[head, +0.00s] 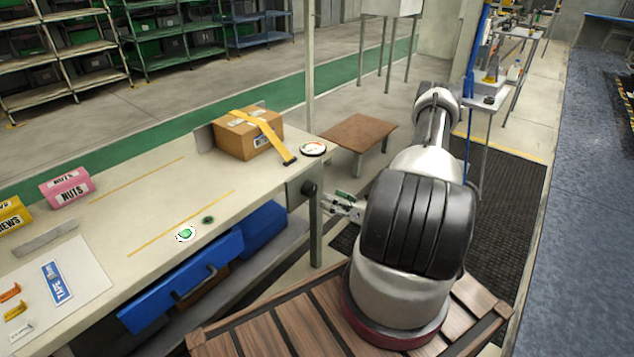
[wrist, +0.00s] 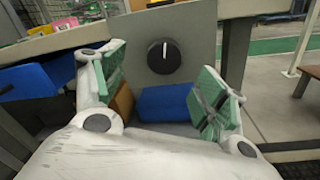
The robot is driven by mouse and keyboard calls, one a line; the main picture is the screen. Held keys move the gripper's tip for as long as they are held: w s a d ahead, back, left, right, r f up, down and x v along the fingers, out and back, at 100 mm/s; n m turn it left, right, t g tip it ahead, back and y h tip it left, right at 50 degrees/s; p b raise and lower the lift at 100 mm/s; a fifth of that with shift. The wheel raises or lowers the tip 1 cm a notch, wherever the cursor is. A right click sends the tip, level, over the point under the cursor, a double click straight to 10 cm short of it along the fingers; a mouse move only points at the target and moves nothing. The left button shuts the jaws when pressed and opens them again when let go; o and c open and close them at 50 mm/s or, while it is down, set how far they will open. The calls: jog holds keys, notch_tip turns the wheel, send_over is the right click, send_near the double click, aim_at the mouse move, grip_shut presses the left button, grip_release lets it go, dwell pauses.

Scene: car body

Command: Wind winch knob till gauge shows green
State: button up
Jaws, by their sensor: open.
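The winch knob (wrist: 163,57) is a round black dial with a white line, on a grey plate (wrist: 190,30) at the bench end. The white line stands about upright. In the head view the knob (head: 309,188) shows edge-on at the bench's right end. The gauge (head: 313,148) is a round white dial on the bench corner; its needle reading is too small to tell. A yellow strap (head: 262,136) runs over a cardboard box (head: 240,138) towards the gauge. My gripper (wrist: 168,98) is open and empty, facing the knob and apart from it; it also shows in the head view (head: 328,202).
The bench top (head: 130,200) bears a pink nuts bin (head: 68,188) and a green-and-white round item (head: 185,234). A blue drawer (head: 180,285) juts out below. A brown low table (head: 357,132) stands behind. The wooden base under my arm is mine.

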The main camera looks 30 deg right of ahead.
aim_at(314, 190)
jog(key=w+a+n, duration=0.1)
jog(key=w, duration=0.1)
jog(key=w+a+n, duration=0.1)
jog(key=w+n, duration=0.1)
jog(key=w, duration=0.1)
jog(key=w+n, duration=0.1)
jog(key=w, duration=0.1)
jog(key=shift+w+a+f+n, duration=0.15)
jog(key=shift+w+a+n, duration=0.15)
jog(key=shift+w+a, duration=0.1)
jog(key=c, duration=1)
